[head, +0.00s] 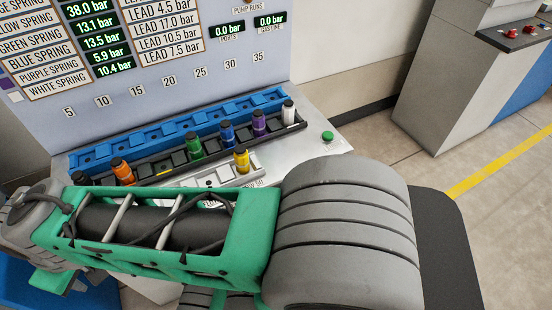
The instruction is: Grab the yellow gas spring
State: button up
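The yellow gas spring (242,167) has a dark cap and stands upright in front of the black rack (145,170), at the pale front fixture (212,173). My arm's green and grey links cross the lower part of the head view and hide the near side of the bench. My gripper's fingers do not show, so their place relative to the yellow spring cannot be seen.
Orange (123,175), green (194,150), blue (226,135), purple (259,124) and white (288,115) springs stand along the black rack. A blue rack (125,150) lies behind. A display panel (190,70) rises behind them. A green button (327,136) sits right.

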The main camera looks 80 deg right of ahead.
aim_at(240, 157)
jog(key=z, duration=0.15)
jog(key=k, duration=0.55)
jog(key=z, duration=1.1)
jog(key=k, duration=1.15)
jog(key=u, duration=0.3)
jog(key=i, duration=0.75)
jog(key=u, duration=0.35)
